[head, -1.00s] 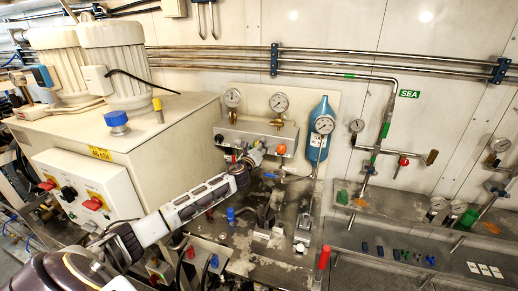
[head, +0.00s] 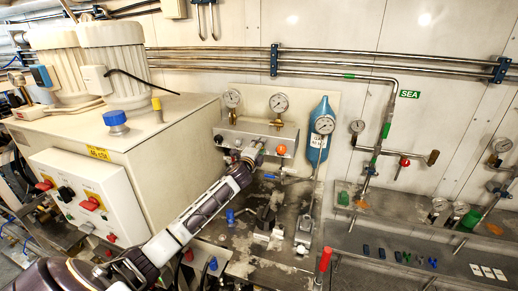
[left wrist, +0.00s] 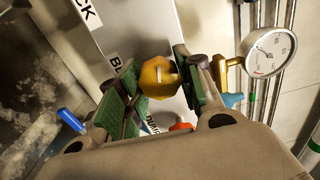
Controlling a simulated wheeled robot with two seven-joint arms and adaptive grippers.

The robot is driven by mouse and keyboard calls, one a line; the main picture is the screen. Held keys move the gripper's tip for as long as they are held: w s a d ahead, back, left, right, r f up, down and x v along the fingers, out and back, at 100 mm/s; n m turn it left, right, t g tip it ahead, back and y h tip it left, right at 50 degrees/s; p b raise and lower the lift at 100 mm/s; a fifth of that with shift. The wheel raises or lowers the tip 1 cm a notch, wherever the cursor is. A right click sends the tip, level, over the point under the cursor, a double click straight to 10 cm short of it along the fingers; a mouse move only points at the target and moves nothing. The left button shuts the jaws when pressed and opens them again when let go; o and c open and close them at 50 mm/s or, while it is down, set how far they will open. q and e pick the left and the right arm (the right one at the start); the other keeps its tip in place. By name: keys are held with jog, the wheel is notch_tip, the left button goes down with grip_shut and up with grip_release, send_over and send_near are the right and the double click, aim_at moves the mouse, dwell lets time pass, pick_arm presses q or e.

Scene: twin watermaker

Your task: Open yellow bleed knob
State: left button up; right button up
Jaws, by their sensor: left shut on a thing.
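The yellow bleed knob (left wrist: 159,76) is a faceted yellow knob with a pale mark on its face, seen in the left wrist view. My left gripper (left wrist: 157,84) has its green-padded fingers on either side of it and is shut on it. In the head view my left gripper (head: 252,153) is at the lower front of the small grey panel box (head: 262,132). It hides the yellow knob there. My right gripper is not in view.
An orange knob (head: 281,149) sits on the panel right of my left gripper, and shows in the wrist view (left wrist: 181,127). Gauges (head: 279,103) stand above the panel. A blue bottle (head: 320,135) is to its right. A blue-handled valve (head: 230,215) is below.

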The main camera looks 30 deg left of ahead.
pick_arm(q)
jog(key=shift+n, duration=1.6)
jog(key=o, duration=1)
jog(key=shift+o, duration=0.2)
jog(key=shift+s, duration=0.15)
jog(key=v, duration=1.1)
jog(key=shift+s, duration=0.35)
jog(key=shift+d, duration=0.15)
jog(key=shift+f, duration=0.15)
